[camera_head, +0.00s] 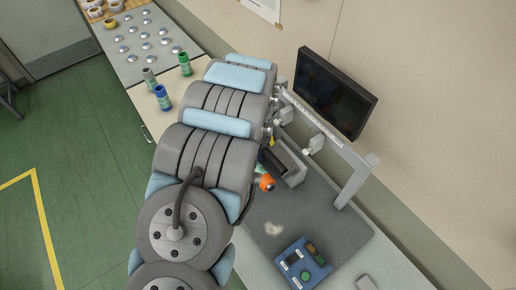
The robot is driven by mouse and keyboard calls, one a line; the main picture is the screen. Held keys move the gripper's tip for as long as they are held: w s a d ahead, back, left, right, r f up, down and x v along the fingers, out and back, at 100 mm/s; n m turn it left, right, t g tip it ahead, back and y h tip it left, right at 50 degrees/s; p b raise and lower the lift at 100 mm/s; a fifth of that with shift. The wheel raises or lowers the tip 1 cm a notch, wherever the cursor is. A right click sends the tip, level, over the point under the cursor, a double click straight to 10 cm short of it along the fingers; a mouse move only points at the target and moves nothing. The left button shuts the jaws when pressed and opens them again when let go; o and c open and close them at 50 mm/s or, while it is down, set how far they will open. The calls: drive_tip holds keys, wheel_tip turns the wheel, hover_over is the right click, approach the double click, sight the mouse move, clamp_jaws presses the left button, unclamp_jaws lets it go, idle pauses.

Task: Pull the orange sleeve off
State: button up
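A small orange piece (266,182), which looks like part of the orange sleeve, shows just right of my arm, near the middle of the picture. My arm covers much of the area around it, so I cannot see what it sits on. My gripper is hidden behind my own arm links. I cannot see whether it touches the orange piece.
A metal frame (354,182) stands right of my arm, below a dark monitor (336,92). A blue control box (303,262) sits at the front. Green (185,64), grey (149,78) and blue (162,97) cylinders stand on the left bench. Grey mat between is mostly clear.

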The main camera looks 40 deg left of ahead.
drive_tip(key=b, duration=0.5)
hover_over(258, 170)
drive_tip(key=f, duration=0.6)
drive_tip(key=shift+w+a, duration=0.15)
drive_tip(key=shift+a, duration=0.1)
drive_tip(key=shift+d+f+p, duration=0.1)
drive_tip(key=shift+f+p, duration=0.3)
drive_tip(key=shift+f, duration=0.1)
drive_tip(key=shift+f+p, duration=0.55)
drive_tip(key=shift+f, duration=4.4)
drive_tip(key=c, duration=1)
